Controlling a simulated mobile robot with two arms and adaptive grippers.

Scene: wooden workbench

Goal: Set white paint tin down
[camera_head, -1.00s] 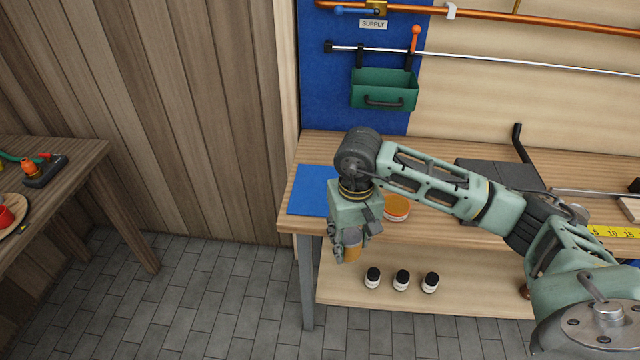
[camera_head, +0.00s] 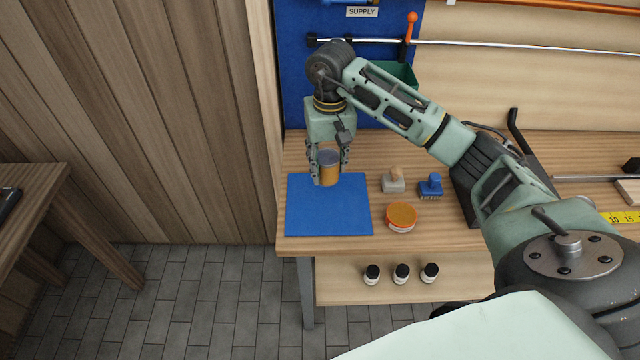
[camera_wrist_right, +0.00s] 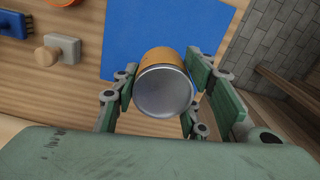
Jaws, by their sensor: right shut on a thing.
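A tin (camera_head: 329,174) with an orange-yellow side and a grey metal top is held upright; no white shows on it. My right gripper (camera_head: 328,170) is shut on it, a finger on either side. In the right wrist view the tin (camera_wrist_right: 163,92) sits between the two fingers, its round grey end facing the camera. It is over the back part of a blue mat (camera_head: 328,215) on the workbench. I cannot tell whether its base touches the mat. My left gripper is not in view.
Right of the mat are an orange-topped tub (camera_head: 401,217), a beige-grey block with a knob (camera_head: 394,181) and a blue brush (camera_head: 430,186). Several small jars (camera_head: 401,273) stand on the lower shelf. The front of the mat is clear.

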